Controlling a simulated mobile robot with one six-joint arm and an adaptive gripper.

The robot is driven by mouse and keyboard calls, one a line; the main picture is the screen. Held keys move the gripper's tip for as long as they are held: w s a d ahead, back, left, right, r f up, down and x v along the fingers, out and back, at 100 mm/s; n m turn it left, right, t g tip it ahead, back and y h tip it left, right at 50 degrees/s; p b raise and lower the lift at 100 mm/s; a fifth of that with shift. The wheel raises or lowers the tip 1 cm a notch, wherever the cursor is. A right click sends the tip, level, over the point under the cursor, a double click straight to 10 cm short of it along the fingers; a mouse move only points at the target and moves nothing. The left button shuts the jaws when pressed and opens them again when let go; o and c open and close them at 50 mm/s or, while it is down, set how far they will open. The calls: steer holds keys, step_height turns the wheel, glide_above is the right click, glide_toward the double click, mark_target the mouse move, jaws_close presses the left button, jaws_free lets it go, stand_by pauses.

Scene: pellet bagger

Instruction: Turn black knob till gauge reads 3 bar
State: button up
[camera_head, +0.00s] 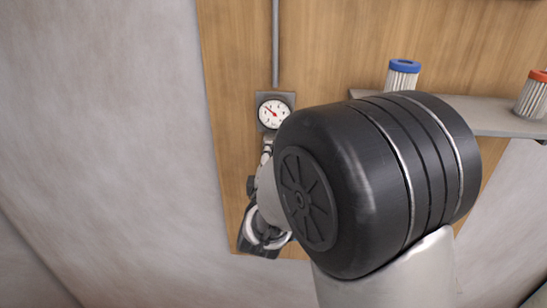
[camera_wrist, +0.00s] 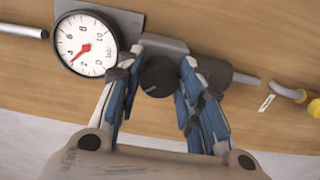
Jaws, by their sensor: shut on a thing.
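The black knob (camera_wrist: 158,76) sits on a grey regulator body (camera_wrist: 216,73) in the wrist view, with a pale line on its face. My gripper (camera_wrist: 162,68) has one blue-padded finger on each side of the knob and is shut on it. The fingers hide parts of the knob's sides. The round white gauge (camera_wrist: 90,38) is just left of the knob. Its red needle seems to point between 2 and 4; I cannot read it exactly. The gauge (camera_head: 273,113) also shows in the head view, where my arm hides the knob.
A wooden panel (camera_head: 236,60) carries the gauge and a vertical grey pipe (camera_head: 275,45). A grey shelf (camera_head: 490,117) at right holds a blue-capped filter (camera_head: 402,77) and an orange-capped one (camera_head: 533,97). A yellow fitting (camera_wrist: 313,108) and a small tag (camera_wrist: 266,103) are at right in the wrist view.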

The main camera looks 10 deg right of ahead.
steer(key=o, duration=1.1)
steer(key=shift+c, duration=0.2)
steer(key=v, duration=0.7)
steer(key=shift+s, duration=0.25)
steer(key=shift+a, duration=0.1)
